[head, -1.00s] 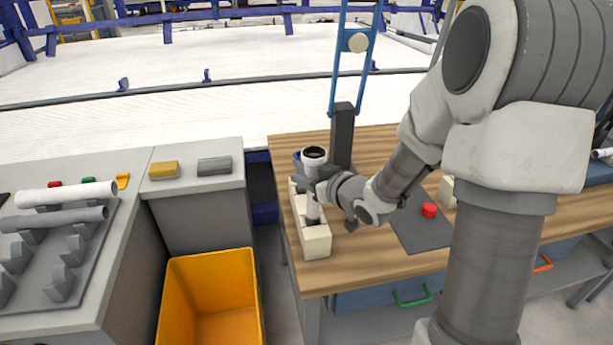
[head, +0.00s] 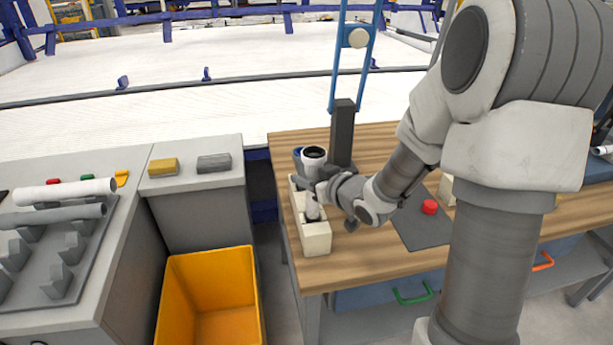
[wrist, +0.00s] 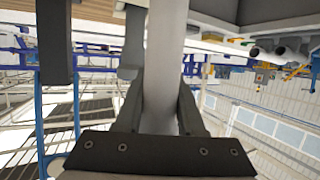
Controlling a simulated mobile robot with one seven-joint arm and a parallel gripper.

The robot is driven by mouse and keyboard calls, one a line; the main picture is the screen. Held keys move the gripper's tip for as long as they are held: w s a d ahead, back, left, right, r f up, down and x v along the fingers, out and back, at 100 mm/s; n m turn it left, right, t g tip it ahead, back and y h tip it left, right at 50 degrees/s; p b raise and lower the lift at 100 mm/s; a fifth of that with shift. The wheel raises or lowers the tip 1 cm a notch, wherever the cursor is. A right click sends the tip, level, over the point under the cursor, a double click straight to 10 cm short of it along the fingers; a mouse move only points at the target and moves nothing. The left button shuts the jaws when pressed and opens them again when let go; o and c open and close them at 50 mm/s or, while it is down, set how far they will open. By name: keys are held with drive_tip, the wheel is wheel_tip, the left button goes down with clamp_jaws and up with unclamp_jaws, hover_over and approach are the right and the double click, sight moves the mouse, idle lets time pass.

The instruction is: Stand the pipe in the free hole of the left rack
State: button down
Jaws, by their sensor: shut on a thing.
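A white pipe (head: 313,209) stands upright in the cream left rack (head: 317,241) on the wooden table. Its lower end is inside the rack's opening; how deep it sits I cannot tell. My gripper (head: 318,188) is shut on the pipe above the rack. In the wrist view the pipe (wrist: 165,65) runs between the two dark fingers of my gripper (wrist: 160,105). A wider white piece with a dark open top (head: 314,156) shows just above the gripper in the head view. A blue round thing (head: 298,154) shows behind it at the rack's far end.
A dark post (head: 342,135) stands just behind the gripper. A grey mat (head: 413,222) with a red cap (head: 429,207) lies to the right. A yellow bin (head: 212,300) stands on the floor at left. White and grey pipes (head: 66,192) lie on the left bench.

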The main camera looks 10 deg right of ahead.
drive_tip(key=shift+f, duration=0.15)
drive_tip(key=shift+f+b, duration=3.1)
drive_tip(key=shift+f, duration=0.3)
drive_tip(key=shift+f, duration=0.1)
drive_tip(key=shift+c, duration=2.2)
unclamp_jaws()
drive_tip(key=shift+s, duration=0.1)
